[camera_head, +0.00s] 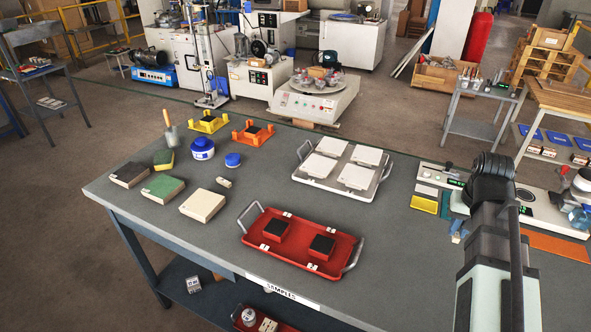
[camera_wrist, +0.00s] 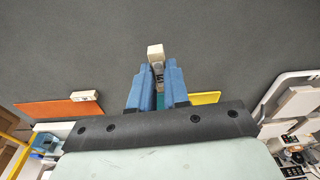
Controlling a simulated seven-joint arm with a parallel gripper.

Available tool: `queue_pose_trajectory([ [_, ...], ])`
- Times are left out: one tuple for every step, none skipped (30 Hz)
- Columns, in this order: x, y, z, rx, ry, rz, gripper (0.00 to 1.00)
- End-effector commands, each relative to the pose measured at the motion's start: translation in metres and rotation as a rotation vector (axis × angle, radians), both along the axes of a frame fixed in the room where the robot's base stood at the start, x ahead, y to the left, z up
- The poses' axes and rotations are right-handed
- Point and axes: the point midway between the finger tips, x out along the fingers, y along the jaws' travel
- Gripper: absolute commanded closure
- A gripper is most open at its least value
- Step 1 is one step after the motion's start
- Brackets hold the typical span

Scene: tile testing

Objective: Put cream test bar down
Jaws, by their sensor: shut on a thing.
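The cream test bar (camera_wrist: 155,52) is between the blue fingers of my gripper (camera_wrist: 158,85) in the wrist view. My gripper is shut on it, with its pale end sticking out past the fingertips. Dark marks show on the side of the bar.
A yellow mat (camera_head: 423,204) and an orange mat (camera_head: 556,246) lie near my gripper. A small pale block (camera_wrist: 85,96) is at the orange mat in the wrist view. A white tray (camera_head: 306,180) with several pale tiles and a red tray (camera_head: 285,257) with dark blocks stand left.

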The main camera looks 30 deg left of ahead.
Motion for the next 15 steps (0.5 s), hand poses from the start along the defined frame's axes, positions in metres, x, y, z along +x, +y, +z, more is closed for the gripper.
queue_pose_trajectory([
  [-0.002, 0.016, 0.0, 0.0, 0.001, 0.027, 1.0],
  [-0.002, 0.025, -0.001, 0.0, 0.001, 0.042, 1.0],
  [-0.004, 0.036, -0.001, -0.001, 0.002, 0.061, 1.0],
  [-0.004, 0.045, -0.001, 0.0, 0.003, 0.077, 1.0],
  [-0.005, 0.053, -0.001, 0.0, 0.003, 0.091, 1.0],
  [-0.006, 0.064, -0.002, -0.001, 0.004, 0.111, 1.0],
  [-0.007, 0.072, -0.002, 0.0, 0.005, 0.124, 1.0],
  [-0.008, 0.081, -0.002, -0.001, 0.005, 0.139, 1.0],
  [-0.009, 0.092, -0.002, 0.0, 0.006, 0.158, 1.0],
  [-0.01, 0.101, -0.002, -0.001, 0.007, 0.173, 1.0],
  [-0.011, 0.109, -0.002, -0.001, 0.007, 0.187, 1.0],
  [-0.011, 0.121, -0.002, -0.001, 0.008, 0.206, 1.0],
  [-0.012, 0.13, -0.002, -0.001, 0.009, 0.221, 1.0],
  [-0.012, 0.139, -0.001, -0.002, 0.009, 0.236, 1.0],
  [-0.012, 0.15, -0.001, -0.002, 0.01, 0.255, 1.0],
])
